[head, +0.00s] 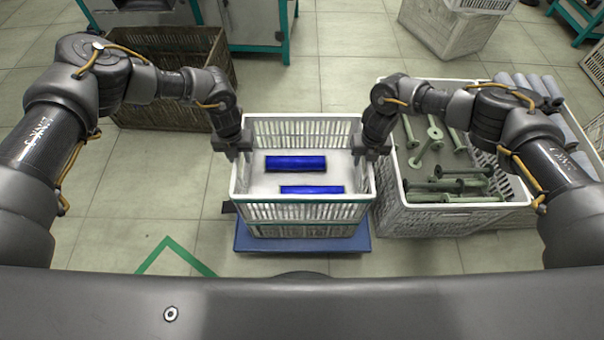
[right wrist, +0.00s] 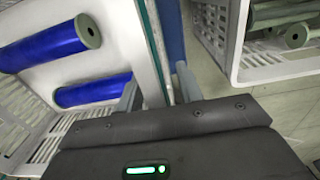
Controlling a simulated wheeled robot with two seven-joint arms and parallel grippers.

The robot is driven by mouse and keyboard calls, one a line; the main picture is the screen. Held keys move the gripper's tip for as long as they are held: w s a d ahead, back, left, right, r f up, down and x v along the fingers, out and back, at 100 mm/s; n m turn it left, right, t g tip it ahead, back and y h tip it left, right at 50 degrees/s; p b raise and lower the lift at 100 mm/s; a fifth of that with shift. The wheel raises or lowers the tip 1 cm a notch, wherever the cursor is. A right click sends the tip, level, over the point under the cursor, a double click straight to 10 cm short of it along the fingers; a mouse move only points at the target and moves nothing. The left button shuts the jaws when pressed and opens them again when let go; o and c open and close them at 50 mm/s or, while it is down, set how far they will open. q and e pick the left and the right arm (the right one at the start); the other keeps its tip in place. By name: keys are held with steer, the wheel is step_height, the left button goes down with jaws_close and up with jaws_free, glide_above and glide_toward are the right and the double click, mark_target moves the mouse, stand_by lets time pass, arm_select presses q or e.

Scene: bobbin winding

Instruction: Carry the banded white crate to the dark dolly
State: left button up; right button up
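The banded white crate (head: 250,212) stands in the middle of the head view, with a green band around its upper wall. Two blue bobbins (head: 296,163) lie inside on its pale floor. My left gripper (head: 233,150) is at the crate's left wall; its fingers are too small to read. My right gripper (head: 371,148) is at the right wall. In the right wrist view (right wrist: 158,88) its fingers straddle the banded wall (right wrist: 153,35), one inside and one outside, with gaps visible. I see no clearly dark dolly.
A brown crate (head: 150,115) is back left. Floor with a green mark (head: 170,245) is clear front left.

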arm_select(q)
jaws_close()
arm_select(e)
jaws_close()
arm_select(q)
steer(key=shift+r, duration=0.1)
stand_by(1.0)
